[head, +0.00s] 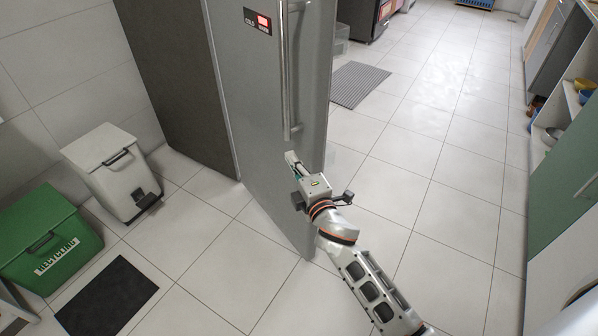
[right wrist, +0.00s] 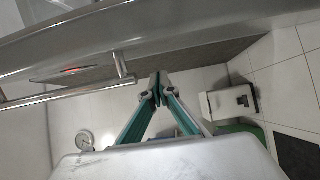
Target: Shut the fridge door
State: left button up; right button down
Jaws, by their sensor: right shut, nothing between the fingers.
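The grey fridge door (head: 250,90) stands open in the head view, swung out from the dark fridge body (head: 165,70). I see its outer face, with a vertical bar handle (head: 286,75) near the free edge and a small red display at the top. The inside of the fridge is hidden. My right gripper (head: 291,158) is shut and empty, close to the outer face just below the handle. In the right wrist view its closed fingertips (right wrist: 158,88) point toward the door (right wrist: 200,30); I cannot tell whether they touch. My left gripper is not in view.
A green recycling bin (head: 45,240), a white pedal bin (head: 115,170) and a dark mat (head: 107,298) lie to the left. Open tiled floor lies in front of and right of the door. A grey mat (head: 358,84) is behind it; shelves line the right side.

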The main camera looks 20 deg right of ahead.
aim_at(304, 154)
jog(key=shift+w+d, duration=0.25)
jog(key=shift+d, duration=0.4)
jog(key=shift+w+d, duration=0.2)
jog(key=shift+d, duration=0.45)
jog(key=shift+w+d, duration=0.25)
jog(key=shift+d, duration=0.4)
